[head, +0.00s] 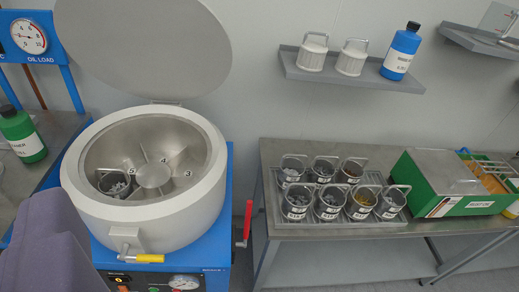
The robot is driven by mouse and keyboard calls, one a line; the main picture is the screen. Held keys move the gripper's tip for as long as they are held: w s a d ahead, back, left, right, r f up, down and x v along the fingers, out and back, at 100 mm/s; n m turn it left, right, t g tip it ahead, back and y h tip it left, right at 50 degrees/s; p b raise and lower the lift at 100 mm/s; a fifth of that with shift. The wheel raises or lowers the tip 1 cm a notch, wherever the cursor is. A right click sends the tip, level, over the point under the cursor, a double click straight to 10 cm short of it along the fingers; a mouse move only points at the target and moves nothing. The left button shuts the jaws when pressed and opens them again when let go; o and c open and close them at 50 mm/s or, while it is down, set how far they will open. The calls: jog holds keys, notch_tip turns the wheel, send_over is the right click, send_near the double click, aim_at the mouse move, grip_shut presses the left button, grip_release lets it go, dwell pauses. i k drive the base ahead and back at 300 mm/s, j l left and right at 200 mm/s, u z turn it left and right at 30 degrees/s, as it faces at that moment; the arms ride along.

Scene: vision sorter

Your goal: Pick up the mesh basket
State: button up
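Several grey metal baskets with wire handles stand in two rows on a ribbed tray (330,229) on the right bench; one is the front-left basket (297,206). They hold small pieces, and some contents look yellowish. Another small basket (114,185) with grey pieces sits inside the open drum machine (140,208), in a left compartment by the number 5. Two pale baskets with handles, a left one (312,53) and a right one (350,61), stand on the wall shelf. I cannot tell which is the mesh basket. My gripper is not in view.
The drum's round lid (145,45) is raised. A red-handled lever (247,223) sticks out between machine and bench (350,250). A green box (452,182) is right of the tray. A blue bottle (402,50) is on the shelf, a green bottle (22,135) at left.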

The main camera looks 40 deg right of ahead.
aim_at(391, 199)
jog(key=i+l, duration=0.1)
jog(key=l, duration=0.35)
jog(key=i+l+z, duration=0.15)
jog(key=l, duration=0.7)
jog(key=i+l+z, duration=0.1)
jog(key=l, duration=0.35)
jog(key=i+l+z, duration=0.1)
jog(key=l, duration=0.3)
jog(key=i+l, duration=0.25)
jog(key=l, duration=0.15)
jog(key=i+l+z, duration=0.1)
jog(key=l, duration=0.3)
